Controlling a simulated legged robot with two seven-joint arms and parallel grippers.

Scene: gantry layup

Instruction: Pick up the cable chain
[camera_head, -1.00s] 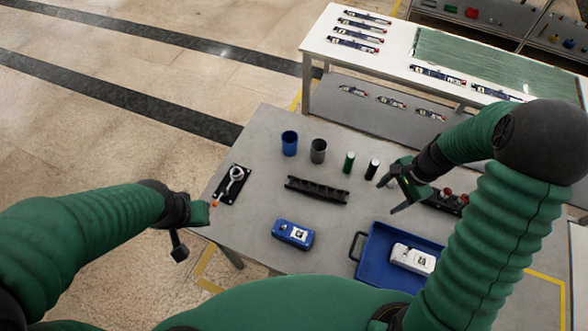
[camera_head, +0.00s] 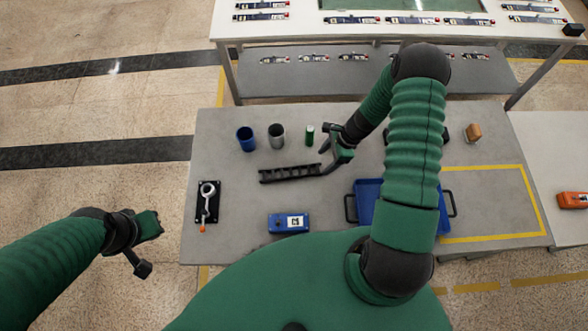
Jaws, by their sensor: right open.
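The cable chain (camera_head: 288,173) is a black segmented strip lying flat on the grey table, left of its middle. My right gripper (camera_head: 325,160) is open and empty at the chain's right end, with its fingers pointing left. I cannot tell whether it touches the chain. My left gripper (camera_head: 150,238) hangs off the table's left edge, well away from the chain, and its jaws are not clear.
A blue cup (camera_head: 246,139), a grey cup (camera_head: 276,136) and a green cylinder (camera_head: 310,135) stand behind the chain. A blue box (camera_head: 288,222) lies in front. A black plate with a metal part (camera_head: 208,203) is left. My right arm partly covers a blue tray (camera_head: 364,203).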

